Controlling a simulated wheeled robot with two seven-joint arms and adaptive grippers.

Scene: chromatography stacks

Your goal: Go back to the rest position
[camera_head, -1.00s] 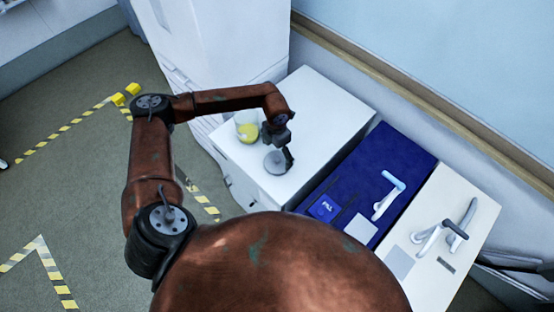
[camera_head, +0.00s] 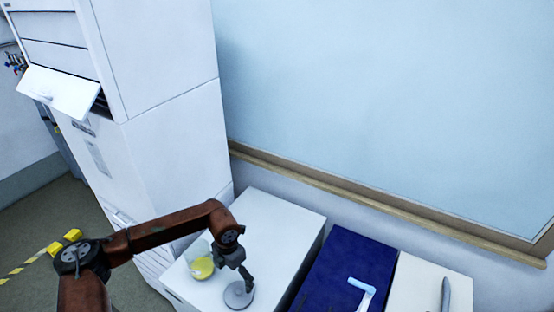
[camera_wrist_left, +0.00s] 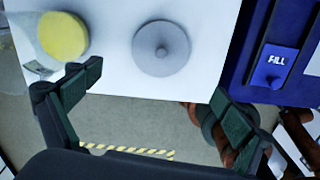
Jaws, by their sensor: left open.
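My left gripper (camera_head: 247,279) hangs over the front part of a white cabinet top, close to a grey round disc with a small central knob (camera_head: 236,297). In the left wrist view its two fingers (camera_wrist_left: 158,105) are spread wide with nothing between them. The disc (camera_wrist_left: 161,50) lies flat on the white top beyond the fingertips, apart from them. My right gripper is not in view.
The white cabinet (camera_head: 281,222) stands beside a tall white stack (camera_head: 175,130). A dark blue unit (camera_head: 345,266) with a light blue handle (camera_head: 363,292) and a cream unit (camera_head: 420,288) stand to its right. A wall with a wooden rail (camera_head: 380,207) runs behind. Floor is open at left.

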